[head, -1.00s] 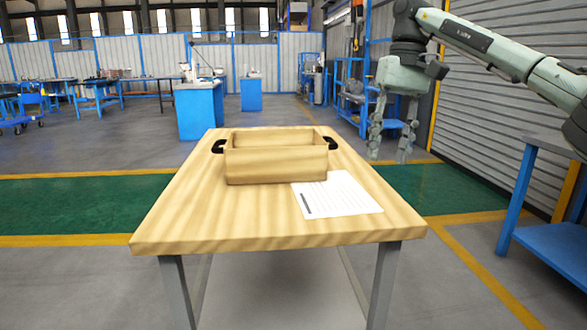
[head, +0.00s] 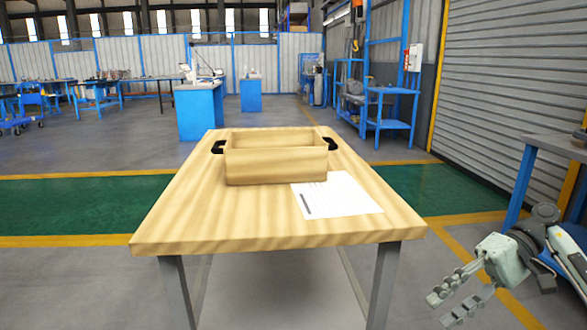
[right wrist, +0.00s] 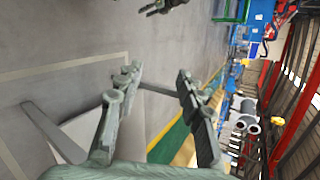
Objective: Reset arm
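My right gripper (head: 440,309) hangs low at the right of the head view, off the table's right side and below its top. Its fingers are apart with nothing between them, and the right wrist view also shows them spread and empty (right wrist: 156,74). My left gripper is not in the head view. A dark, cut-off finger-like part at the top edge of the right wrist view may be my left gripper (right wrist: 163,6); its opening cannot be made out.
A wooden table (head: 270,225) stands in front, bearing an open wooden box (head: 277,167) with black handles and a white sheet (head: 340,195). A blue workbench (head: 520,190) is at the far right, close to my right arm. Floor between table and bench is clear.

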